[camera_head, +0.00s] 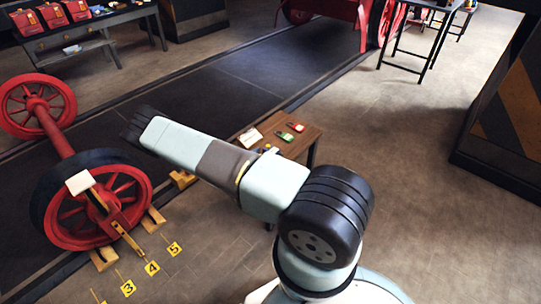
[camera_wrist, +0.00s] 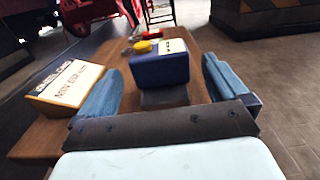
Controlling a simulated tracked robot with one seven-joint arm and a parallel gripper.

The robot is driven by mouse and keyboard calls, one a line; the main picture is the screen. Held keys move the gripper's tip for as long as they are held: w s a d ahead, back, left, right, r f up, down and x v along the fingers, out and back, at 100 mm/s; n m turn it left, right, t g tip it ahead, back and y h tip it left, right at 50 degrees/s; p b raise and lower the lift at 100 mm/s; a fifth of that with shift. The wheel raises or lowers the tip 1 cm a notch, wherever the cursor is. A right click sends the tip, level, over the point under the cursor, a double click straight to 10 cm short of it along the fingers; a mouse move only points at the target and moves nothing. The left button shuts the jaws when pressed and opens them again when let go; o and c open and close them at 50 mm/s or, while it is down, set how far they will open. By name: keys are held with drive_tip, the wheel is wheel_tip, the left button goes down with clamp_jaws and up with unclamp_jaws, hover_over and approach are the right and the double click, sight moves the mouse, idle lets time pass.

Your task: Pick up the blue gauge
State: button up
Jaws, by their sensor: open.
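The blue gauge, a boxy dark blue block (camera_wrist: 160,68) with a white label on top, stands on the wooden table in the wrist view. My gripper (camera_wrist: 162,82) is open, with one blue-grey finger on each side of the gauge and gaps between. The gauge sits just ahead of the dark palm; I cannot tell whether anything touches it. In the head view my arm hides the gripper and part of the table.
The wooden table (camera_head: 304,141) also holds a white-faced sign block (camera_wrist: 68,84), left of my gripper, and a yellow round piece (camera_wrist: 142,47) behind the gauge. Red (camera_head: 296,126) and green (camera_head: 285,136) items lie farther along. A red wheelset (camera_head: 66,148) stands left.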

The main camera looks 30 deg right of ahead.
sight(271, 151)
drive_tip(key=x, duration=0.5)
drive_tip(key=shift+d, duration=0.1)
drive_tip(key=c, duration=1.2)
